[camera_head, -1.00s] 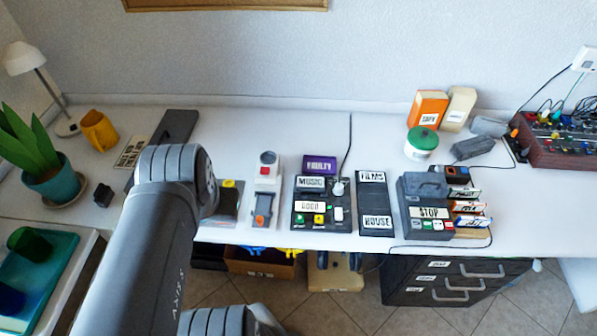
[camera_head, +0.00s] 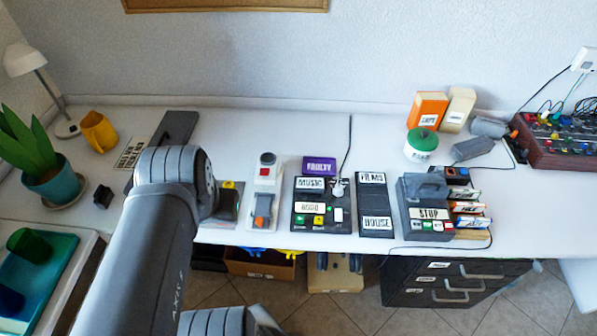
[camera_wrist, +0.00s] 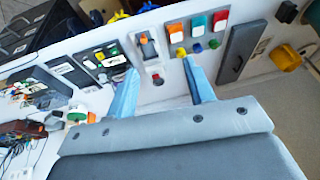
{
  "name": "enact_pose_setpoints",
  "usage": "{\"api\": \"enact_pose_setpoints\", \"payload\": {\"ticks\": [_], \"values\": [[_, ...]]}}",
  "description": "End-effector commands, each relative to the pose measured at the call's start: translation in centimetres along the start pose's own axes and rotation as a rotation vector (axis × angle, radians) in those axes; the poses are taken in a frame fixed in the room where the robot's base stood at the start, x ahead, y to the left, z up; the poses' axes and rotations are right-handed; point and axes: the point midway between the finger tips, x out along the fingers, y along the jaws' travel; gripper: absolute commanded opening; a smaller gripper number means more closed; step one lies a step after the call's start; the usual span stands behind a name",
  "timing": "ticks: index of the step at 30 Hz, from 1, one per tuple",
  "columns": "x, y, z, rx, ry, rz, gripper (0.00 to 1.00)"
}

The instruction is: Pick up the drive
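My gripper (camera_wrist: 159,66) is open, with two light blue fingers spread apart and nothing held between them. Orange (camera_wrist: 177,33), teal (camera_wrist: 198,25) and red (camera_wrist: 220,20) cartridge-like pieces sit in a row on a panel beyond the right finger in the wrist view. They may be drives, but no label tells me which piece is the drive. In the head view my arm hides most of that panel and my fingertips. A white device with a red button (camera_head: 265,171) and an orange switch stands right of my wrist; it also shows between the fingers in the wrist view (camera_wrist: 150,60).
A black button panel (camera_head: 323,196), a purple FAULTY tray (camera_head: 319,166), a labelled dark board (camera_head: 375,205) and a grey STOP machine (camera_head: 425,207) stand to the right. A plant (camera_head: 50,180) and an orange mug (camera_head: 98,131) are left. The back of the desk's middle is clear.

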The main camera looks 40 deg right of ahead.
Motion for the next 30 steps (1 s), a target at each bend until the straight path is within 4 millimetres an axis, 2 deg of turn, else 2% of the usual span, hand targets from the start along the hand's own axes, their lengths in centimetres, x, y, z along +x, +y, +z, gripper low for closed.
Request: {"api": "enact_pose_setpoints", "payload": {"ticks": [1, 3, 11, 15, 17, 23, 30], "values": [[0.0, 0.0, 0.0, 0.0, 0.0, 0.0, 0.59], [0.0, 0.0, 0.0, 0.0, 0.0, 0.0, 0.73], [0.0, 0.0, 0.0, 0.001, 0.0, 0.0, 0.73], [0.0, 0.2, -1.0, 0.047, -0.011, 0.008, 0.73], [0.0, 0.4, -2.0, 0.095, -0.02, 0.017, 0.73], [0.7, 1.9, -7.2, 0.349, -0.066, 0.063, 0.73], [3.0, 5.0, -13.5, 0.677, -0.114, 0.128, 0.73]]}}
